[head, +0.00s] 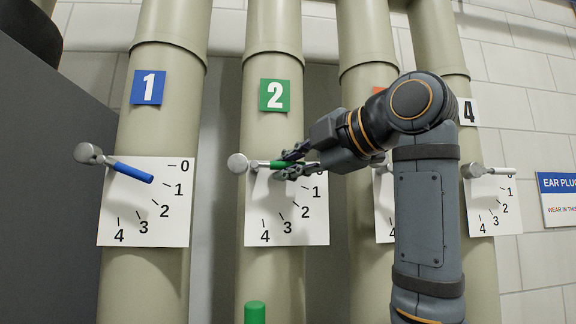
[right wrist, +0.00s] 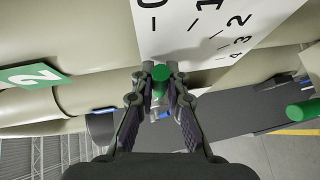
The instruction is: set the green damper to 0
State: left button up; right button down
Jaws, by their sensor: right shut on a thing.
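The green damper lever (head: 262,164) sits on the second pipe, below the green "2" sign (head: 274,95) and at the top of its white dial (head: 258,215). It points right and lies about level, toward the top of the scale, where the 0 is partly hidden by my gripper. My right gripper (head: 288,166) comes from the right and is shut on the green handle. The right wrist view shows the green handle end (right wrist: 160,76) between the fingertips (right wrist: 160,90). My left gripper is not in view.
The blue lever (head: 132,172) on pipe 1 tilts slightly down right. My arm mostly hides the third dial. The fourth lever (head: 490,171) lies about level. A green cylinder (head: 255,313) stands at the bottom. A dark panel (head: 45,180) fills the left side.

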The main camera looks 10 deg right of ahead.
jog(key=c, duration=1.6)
grip_release()
jog(key=shift+c, duration=0.2)
jog(key=shift+s, duration=0.1)
jog(key=v, duration=0.7)
jog(key=shift+s+d, duration=0.15)
jog(key=shift+d, duration=0.05)
